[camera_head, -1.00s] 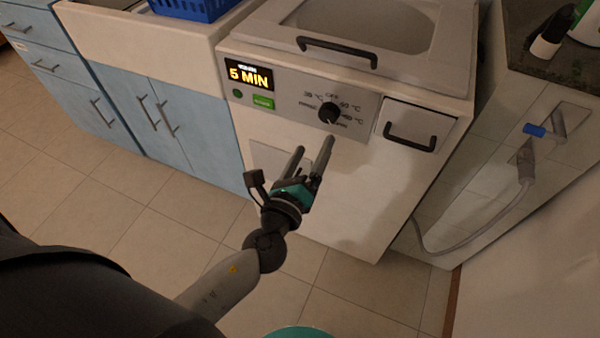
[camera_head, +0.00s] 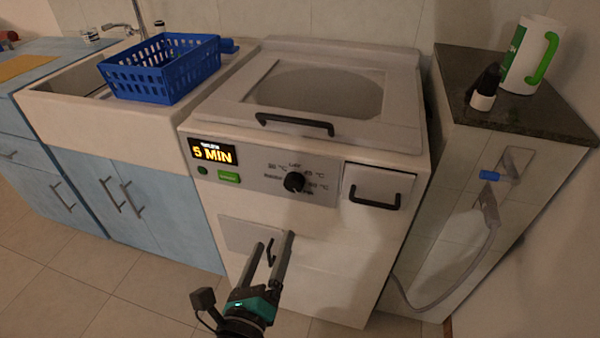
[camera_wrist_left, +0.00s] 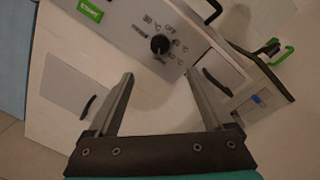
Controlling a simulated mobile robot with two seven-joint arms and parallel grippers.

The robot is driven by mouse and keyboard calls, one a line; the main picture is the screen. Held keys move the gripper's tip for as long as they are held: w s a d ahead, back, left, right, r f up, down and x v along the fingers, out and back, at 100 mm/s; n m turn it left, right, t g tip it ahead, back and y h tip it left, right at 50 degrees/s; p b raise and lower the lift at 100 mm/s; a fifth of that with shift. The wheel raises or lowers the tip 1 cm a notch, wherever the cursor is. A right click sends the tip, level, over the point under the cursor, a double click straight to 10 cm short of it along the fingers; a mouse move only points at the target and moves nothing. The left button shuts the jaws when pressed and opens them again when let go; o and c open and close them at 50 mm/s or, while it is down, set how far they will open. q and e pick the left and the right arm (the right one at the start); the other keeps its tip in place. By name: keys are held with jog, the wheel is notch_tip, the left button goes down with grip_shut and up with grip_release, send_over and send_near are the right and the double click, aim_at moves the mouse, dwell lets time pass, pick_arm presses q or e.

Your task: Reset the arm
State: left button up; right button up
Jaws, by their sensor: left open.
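My left gripper (camera_head: 277,246) is open and empty in front of the washing machine (camera_head: 310,245), below its control panel. In the left wrist view the two fingers of my left gripper (camera_wrist_left: 170,85) stand wide apart with nothing between them. The panel has a lit display (camera_head: 213,153) reading 5 MIN, a green button (camera_head: 229,177) and a black dial (camera_head: 294,182). The dial (camera_wrist_left: 160,44) also shows ahead of the fingers in the wrist view. My right gripper is not in view.
A blue basket (camera_head: 163,70) sits on the sink counter at left. The machine's lid handle (camera_head: 294,124) and drawer handle (camera_head: 374,198) stick out. At right, a dark countertop (camera_head: 520,108) holds a white and green jug (camera_head: 526,60) and a small bottle (camera_head: 485,88). Floor at left is clear.

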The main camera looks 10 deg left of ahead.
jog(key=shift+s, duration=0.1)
pick_arm(q)
jog(key=s+a+f+n+g+p, duration=0.1)
jog(key=s+a+f+n+g, duration=0.15)
jog(key=f, duration=0.55)
jog(key=s+a+f+n+g, duration=0.1)
jog(key=f+n+g, duration=0.25)
jog(key=f, duration=0.55)
jog(key=s+a+f+n+g+p, duration=0.15)
jog(key=f+n, duration=0.25)
jog(key=f, duration=0.4)
jog(key=s+a+f+n+g, duration=0.2)
jog(key=s+f+n+g, duration=0.2)
jog(key=s+f+n, duration=0.3)
jog(key=s+a+f+n+g+p, duration=0.1)
jog(key=s+a+f+n+g, duration=0.1)
jog(key=s+f+n, duration=0.5)
jog(key=s+n+g, duration=0.1)
jog(key=s, duration=0.5)
jog(key=shift+a+f+g+p, duration=0.25)
jog(key=shift+g+p, duration=0.05)
jog(key=shift+g, duration=0.05)
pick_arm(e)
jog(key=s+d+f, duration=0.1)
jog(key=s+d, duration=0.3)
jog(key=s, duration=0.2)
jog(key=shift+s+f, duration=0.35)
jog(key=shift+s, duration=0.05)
pick_arm(q)
jog(key=shift+c, duration=0.4)
